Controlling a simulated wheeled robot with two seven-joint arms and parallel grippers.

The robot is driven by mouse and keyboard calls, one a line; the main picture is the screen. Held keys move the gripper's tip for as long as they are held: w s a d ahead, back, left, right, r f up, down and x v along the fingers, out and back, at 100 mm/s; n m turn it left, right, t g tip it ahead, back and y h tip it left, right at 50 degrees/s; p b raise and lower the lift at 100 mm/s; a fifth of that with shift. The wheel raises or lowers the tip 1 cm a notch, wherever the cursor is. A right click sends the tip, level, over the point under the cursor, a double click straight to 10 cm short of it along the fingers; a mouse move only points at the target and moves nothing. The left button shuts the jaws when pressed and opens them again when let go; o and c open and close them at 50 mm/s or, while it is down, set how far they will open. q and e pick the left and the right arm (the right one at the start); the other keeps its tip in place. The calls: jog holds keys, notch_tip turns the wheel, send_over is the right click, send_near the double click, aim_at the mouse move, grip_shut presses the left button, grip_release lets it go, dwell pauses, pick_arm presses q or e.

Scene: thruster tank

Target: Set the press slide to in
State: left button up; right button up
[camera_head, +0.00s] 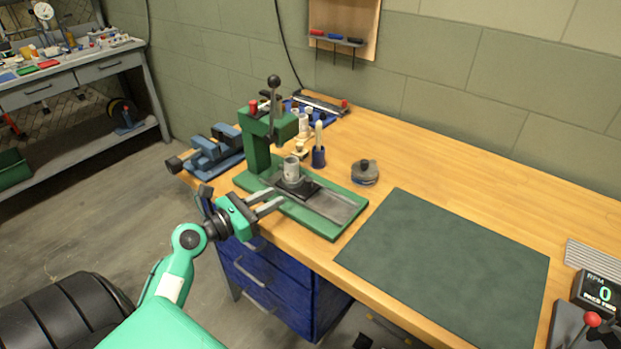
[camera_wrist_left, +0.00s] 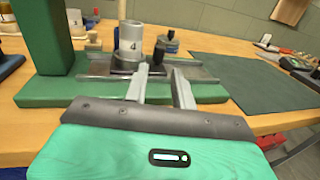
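The green press (camera_head: 258,140) stands on the bench's left part, its lever with a black ball (camera_head: 274,81) upright. Its slide, a dark carriage (camera_head: 289,187), carries a grey metal cylinder (camera_head: 292,168) and sits near the press column. Bare metal rails (camera_head: 335,206) stretch out to the right of it. The cylinder, marked 4, also shows in the left wrist view (camera_wrist_left: 130,42), with a black knob (camera_wrist_left: 160,51) beside it. My left gripper (camera_head: 276,204) is open and empty at the front edge of the press base, its fingers (camera_wrist_left: 162,88) pointing towards the slide. My right gripper is out of view.
A blue vise (camera_head: 213,150) stands left of the press. A round grey piece with a knob (camera_head: 365,172) and a blue cup (camera_head: 318,157) stand behind the rails. A dark green mat (camera_head: 445,265) lies to the right, bare. Blue drawers (camera_head: 270,280) are below the bench edge.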

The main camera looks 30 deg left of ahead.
aim_at(307, 179)
pick_arm(q)
jog(key=p+x, duration=0.1)
jog(key=x, duration=0.9)
jog(key=shift+d, duration=0.1)
jog(key=shift+w+d, duration=0.2)
jog(key=shift+w, duration=0.55)
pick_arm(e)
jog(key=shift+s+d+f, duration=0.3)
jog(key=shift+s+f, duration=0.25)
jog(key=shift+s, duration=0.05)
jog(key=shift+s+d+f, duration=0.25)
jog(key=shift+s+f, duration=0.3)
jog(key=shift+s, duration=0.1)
pick_arm(q)
grip_shut()
jog(key=shift+a, duration=0.1)
